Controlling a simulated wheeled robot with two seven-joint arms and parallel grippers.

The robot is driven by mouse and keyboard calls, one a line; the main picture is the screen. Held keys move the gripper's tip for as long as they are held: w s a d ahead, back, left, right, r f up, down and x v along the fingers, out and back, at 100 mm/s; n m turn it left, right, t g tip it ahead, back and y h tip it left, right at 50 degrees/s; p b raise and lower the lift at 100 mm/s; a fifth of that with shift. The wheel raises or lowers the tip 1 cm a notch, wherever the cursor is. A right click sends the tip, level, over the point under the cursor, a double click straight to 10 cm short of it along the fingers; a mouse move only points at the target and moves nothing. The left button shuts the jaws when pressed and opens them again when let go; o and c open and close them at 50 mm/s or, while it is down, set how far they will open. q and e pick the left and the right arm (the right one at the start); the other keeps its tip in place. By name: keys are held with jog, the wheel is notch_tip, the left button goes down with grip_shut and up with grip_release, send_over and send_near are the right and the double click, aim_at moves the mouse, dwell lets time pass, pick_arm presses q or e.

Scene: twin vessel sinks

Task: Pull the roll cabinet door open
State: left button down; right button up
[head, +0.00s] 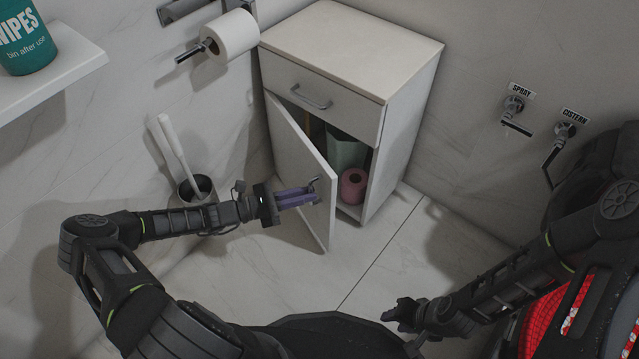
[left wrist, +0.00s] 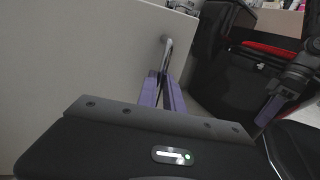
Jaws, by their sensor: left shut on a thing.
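The white roll cabinet (head: 400,105) stands in the corner, and its door (head: 300,155) is swung partly open. The door's metal handle (head: 315,184) is near its free edge. My left gripper (head: 309,194) is shut on this handle with its purple fingers. In the left wrist view the left fingertips (left wrist: 162,78) meet the lower part of the handle (left wrist: 167,48), against the flat door front (left wrist: 80,60).
A pink roll (head: 353,186) and a pale green bin (head: 345,150) show inside the cabinet. The closed drawer (head: 320,98) is above the door. A toilet brush holder (head: 196,188) stands left of the door, close to my left arm. Floor (head: 385,255) in front is clear.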

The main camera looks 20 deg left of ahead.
pick_arm(q)
jog(key=w+a+v, duration=0.1)
jog(key=v, duration=0.9)
jog(key=shift+w+r, duration=0.15)
jog(key=shift+w, duration=0.1)
jog(key=c, duration=1.5)
grip_release()
jog(key=shift+w+d, duration=0.1)
jog(key=shift+d, duration=0.2)
